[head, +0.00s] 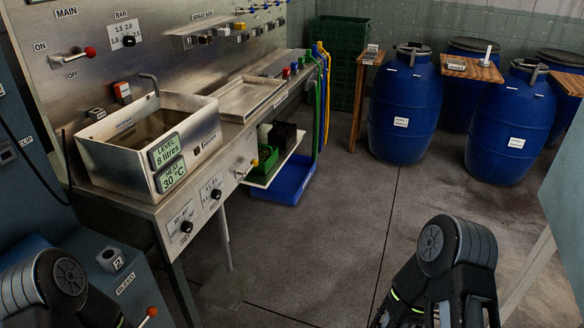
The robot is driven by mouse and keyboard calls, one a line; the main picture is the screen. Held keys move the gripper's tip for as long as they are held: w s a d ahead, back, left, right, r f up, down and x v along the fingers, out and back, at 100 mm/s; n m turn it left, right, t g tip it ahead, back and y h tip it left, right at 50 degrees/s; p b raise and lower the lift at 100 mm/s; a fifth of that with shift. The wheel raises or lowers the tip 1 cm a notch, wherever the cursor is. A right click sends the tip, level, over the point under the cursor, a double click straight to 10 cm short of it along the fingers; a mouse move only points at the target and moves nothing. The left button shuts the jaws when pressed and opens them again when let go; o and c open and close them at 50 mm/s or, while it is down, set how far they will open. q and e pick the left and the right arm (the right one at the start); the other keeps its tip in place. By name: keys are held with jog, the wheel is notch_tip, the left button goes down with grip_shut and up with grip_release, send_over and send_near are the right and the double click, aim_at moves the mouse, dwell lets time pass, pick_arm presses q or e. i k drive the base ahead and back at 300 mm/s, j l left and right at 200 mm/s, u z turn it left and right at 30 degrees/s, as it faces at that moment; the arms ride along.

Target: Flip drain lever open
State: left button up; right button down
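Another lever with an orange-red knob (152,311) shows at the bottom left, near a box labelled BLEED. A red-knobbed lever (90,52) marked MAIN, ON and OFF is on the back panel. Dark links of my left arm show at the bottom left and of my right arm at the bottom right. Both are well apart from the yellow-knobbed lever. Neither gripper's fingertips can be made out.
The tank's displays (168,163) read 8 litres and 30 °C. A steel tray (240,97) adjoins the tank. Blue (291,180) and green bins sit below. Blue barrels (403,108) and wooden stands are at the back right. The middle floor is clear.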

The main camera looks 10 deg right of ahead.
aim_at(254, 163)
jog(key=i+l+u, duration=0.1)
jog(key=i+l, duration=0.3)
jog(key=i+l+u, duration=0.1)
jog(key=i+l, duration=0.25)
jog(key=i+l+u, duration=0.1)
jog(key=i+l, duration=0.25)
jog(key=l, duration=0.25)
jog(key=i+l, duration=0.35)
jog(key=l, duration=0.15)
jog(key=u, duration=0.05)
